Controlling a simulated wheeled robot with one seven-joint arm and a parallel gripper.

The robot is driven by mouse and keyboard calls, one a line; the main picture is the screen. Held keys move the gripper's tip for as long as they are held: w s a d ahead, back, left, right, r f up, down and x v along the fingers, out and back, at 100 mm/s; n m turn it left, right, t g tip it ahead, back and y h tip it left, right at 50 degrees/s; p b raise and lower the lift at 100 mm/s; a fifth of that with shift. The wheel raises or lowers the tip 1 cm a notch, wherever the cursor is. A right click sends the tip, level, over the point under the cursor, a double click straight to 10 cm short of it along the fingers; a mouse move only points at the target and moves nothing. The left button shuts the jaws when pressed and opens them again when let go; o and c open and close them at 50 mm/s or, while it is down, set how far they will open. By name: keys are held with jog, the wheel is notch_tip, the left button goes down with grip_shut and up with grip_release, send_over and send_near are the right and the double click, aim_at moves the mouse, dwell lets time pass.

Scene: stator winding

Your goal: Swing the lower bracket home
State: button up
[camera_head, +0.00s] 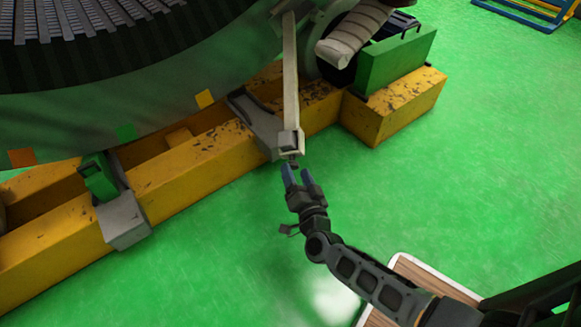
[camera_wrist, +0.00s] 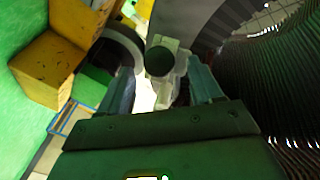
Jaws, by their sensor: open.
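A long pale bar, which looks like the lower bracket (camera_head: 290,85), hangs down beside the big round stator (camera_head: 130,80). Its lower end is a grey-white block with a small dark knob (camera_head: 293,161) under it. My gripper (camera_head: 290,174) has bluish fingers and is open just below that end. In the wrist view the round dark knob (camera_wrist: 159,61) shows ahead of and between the two spread fingers, with the pale bar (camera_wrist: 165,42) behind it. I cannot tell whether the fingers touch the knob. Nothing is held.
A scuffed yellow beam frame (camera_head: 205,160) with grey clamps runs under the stator. A yellow block (camera_head: 395,105) with a green plate (camera_head: 396,60) stands to the right, near a wrapped pale roll (camera_head: 350,35).

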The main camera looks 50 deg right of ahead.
aim_at(295, 168)
jog(key=shift+b+x, duration=0.5)
jog(key=shift+x, duration=1.4)
jog(key=shift+c, duration=0.4)
grip_shut()
